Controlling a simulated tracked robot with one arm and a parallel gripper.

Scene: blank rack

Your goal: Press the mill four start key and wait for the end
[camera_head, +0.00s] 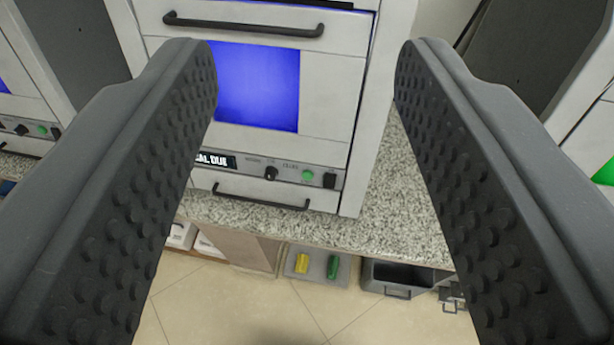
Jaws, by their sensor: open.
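A white mill (330,95) stands on a speckled counter in front of me, with a blue-lit window (257,90) and a dark handle above it. Below the window is a control strip with a small display (216,160), partly hidden by my left finger, whose visible text ends in "CAL DUE". The strip also has a black knob (270,173), a round green key (308,175) and a black switch (330,180). No mill number is readable. My gripper (307,60) is open and empty, its two ridged fingers framing the mill, apart from the green key.
Another machine with a green key (42,130) stands at the left, and part of one with a green patch (604,173) at the right. The counter (375,225) is clear beside the mill. Below are a grey tray (317,275) with yellow and green pieces and a dark bin (395,277).

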